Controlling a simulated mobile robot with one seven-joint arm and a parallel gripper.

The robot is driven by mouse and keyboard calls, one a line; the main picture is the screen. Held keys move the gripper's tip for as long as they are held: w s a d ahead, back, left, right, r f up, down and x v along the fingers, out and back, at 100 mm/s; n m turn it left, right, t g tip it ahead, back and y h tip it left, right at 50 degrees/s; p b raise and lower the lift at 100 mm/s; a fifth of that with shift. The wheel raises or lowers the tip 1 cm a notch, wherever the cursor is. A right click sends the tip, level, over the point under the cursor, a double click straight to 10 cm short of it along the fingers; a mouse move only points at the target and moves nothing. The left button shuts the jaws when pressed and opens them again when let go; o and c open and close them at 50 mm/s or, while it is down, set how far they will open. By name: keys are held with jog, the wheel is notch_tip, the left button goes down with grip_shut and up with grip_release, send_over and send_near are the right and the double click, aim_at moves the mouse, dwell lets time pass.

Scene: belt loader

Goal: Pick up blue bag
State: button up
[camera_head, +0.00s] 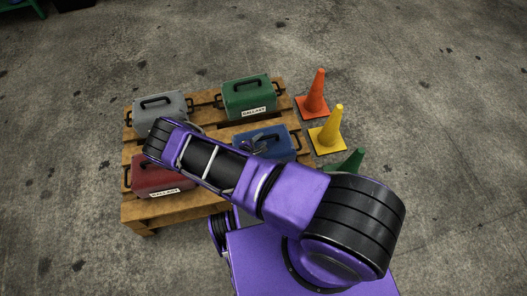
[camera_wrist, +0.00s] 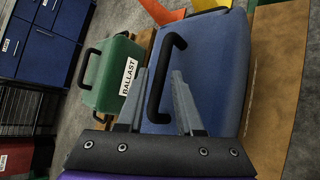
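The blue bag (camera_head: 275,139) is a boxy case on the right side of the wooden pallet, partly hidden by my arm in the head view. In the wrist view the blue bag (camera_wrist: 222,65) fills the centre right, with its black handle (camera_wrist: 153,92) standing off its face. My gripper (camera_wrist: 160,73) is open, its two grey fingers pointing at the bag. The handle appears in the gap between the fingers, with space showing on either side. I cannot tell how deep it sits between them. Nothing is gripped.
The pallet (camera_head: 190,209) also carries a grey case (camera_head: 172,107), a green case (camera_head: 250,99) labelled BALLAST and a red case (camera_head: 150,178).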

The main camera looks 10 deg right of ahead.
aim_at(263, 138)
jog(key=x, duration=0.3)
jog(key=shift+w+f+b, duration=0.1)
jog(key=shift+f+b, duration=0.1)
jog(key=shift+b, duration=0.15)
jog(key=shift+c, duration=0.2)
grip_shut()
dwell(0.8)
jog(key=shift+w+r, duration=0.1)
jog(key=shift+r, duration=0.1)
